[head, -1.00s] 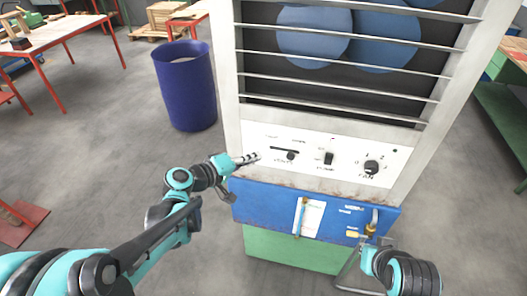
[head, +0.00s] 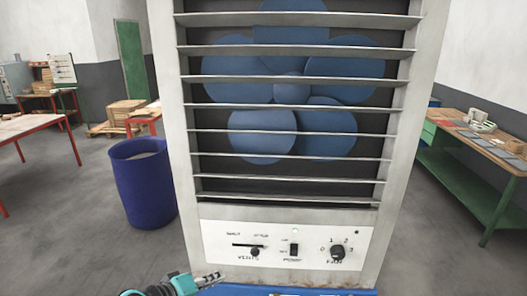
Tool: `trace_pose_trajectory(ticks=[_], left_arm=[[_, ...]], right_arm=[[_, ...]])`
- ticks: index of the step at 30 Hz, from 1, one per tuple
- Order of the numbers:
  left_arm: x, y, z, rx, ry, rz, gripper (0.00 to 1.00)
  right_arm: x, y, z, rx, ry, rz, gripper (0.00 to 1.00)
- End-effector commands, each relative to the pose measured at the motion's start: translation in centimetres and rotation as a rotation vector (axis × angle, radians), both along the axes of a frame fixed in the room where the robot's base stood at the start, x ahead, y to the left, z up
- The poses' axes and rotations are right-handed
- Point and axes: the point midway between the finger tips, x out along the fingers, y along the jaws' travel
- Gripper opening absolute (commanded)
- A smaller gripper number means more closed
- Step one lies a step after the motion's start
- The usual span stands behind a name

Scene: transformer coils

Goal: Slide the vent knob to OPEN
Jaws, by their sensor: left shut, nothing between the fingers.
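The vent knob (head: 255,252) is a small dark knob on a horizontal slot marked VENTS, on the white control panel (head: 215,240) of the cooler. It sits toward the right end of the slot, under the small right-hand label, which seems to read OPEN. The left-hand label seems to read SHUT. My left gripper (head: 217,277) is shut and empty, at the panel's lower left edge, below and left of the knob and apart from it. My right gripper is not in view.
Louvres (head: 290,157) cover the fan above. A blue bin (head: 143,190) stands at left; a green workbench (head: 460,180) stands at right.

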Motion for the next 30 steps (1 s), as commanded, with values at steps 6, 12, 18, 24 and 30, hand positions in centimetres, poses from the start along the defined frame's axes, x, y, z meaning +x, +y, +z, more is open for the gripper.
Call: trace_pose_trajectory(ticks=[6,12,18,24,30], left_arm=[[-8.0,-0.9,-3.9,0.43,0.111,-0.112,0.0],[-12.9,1.5,-5.3,0.756,0.142,-0.174,0.0],[-14.4,2.9,-5.4,0.887,0.142,-0.192,0.0],[-13.7,2.7,-4.7,0.865,0.138,-0.182,0.0],[-8.5,0.7,-0.7,0.648,0.092,-0.115,0.0]], right_arm=[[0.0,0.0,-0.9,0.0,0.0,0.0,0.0],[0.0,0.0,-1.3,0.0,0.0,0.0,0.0],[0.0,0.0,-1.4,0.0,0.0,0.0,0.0],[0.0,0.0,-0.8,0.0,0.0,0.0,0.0],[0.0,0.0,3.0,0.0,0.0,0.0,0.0]])
